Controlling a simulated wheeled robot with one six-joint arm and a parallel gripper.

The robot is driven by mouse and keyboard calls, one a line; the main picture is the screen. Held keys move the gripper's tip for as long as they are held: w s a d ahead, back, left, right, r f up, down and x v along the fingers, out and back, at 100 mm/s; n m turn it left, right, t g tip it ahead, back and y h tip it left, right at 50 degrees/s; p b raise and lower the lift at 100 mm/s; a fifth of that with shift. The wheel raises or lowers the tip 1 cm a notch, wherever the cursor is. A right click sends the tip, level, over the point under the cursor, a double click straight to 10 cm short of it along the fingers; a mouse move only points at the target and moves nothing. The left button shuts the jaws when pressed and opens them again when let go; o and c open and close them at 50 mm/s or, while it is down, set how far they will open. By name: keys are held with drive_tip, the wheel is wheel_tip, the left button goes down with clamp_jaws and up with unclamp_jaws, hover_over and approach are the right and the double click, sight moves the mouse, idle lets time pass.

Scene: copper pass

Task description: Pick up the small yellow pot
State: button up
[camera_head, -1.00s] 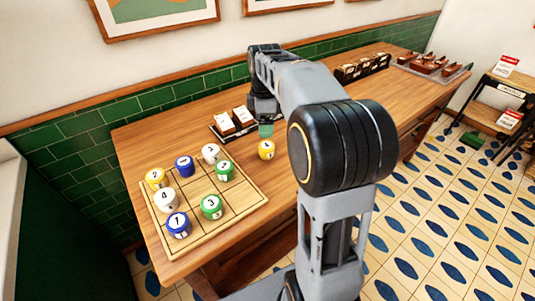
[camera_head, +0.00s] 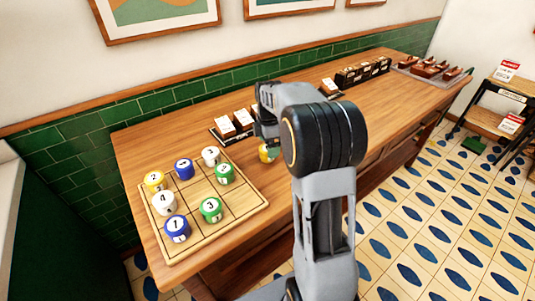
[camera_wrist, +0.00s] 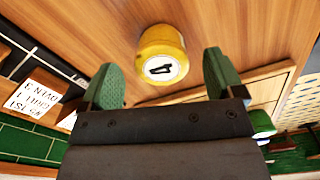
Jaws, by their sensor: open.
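The small yellow pot (camera_wrist: 162,40) shows in the wrist view, with a white label bearing a black digit. It lies ahead of the gap between the green finger pads. My gripper (camera_wrist: 162,78) is open and empty, with one pad to each side of the gap. In the head view the pot (camera_head: 264,153) stands on the wooden table, right of the board, partly hidden by my arm. My gripper is mostly hidden there behind the arm, right by the pot.
A wooden grid board (camera_head: 238,205) holds several numbered pots in yellow, blue, white and green, left of the pot. A dark tray with white cards (camera_head: 235,123) stands close behind the pot. More card holders (camera_head: 362,71) stand farther along. The table's middle right is clear.

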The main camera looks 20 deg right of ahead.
drive_tip(key=shift+f, duration=2.1)
drive_tip(key=shift+c, duration=0.5)
drive_tip(key=c, duration=0.9)
drive_tip(key=shift+c, duration=0.4)
drive_tip(key=shift+r, duration=0.15)
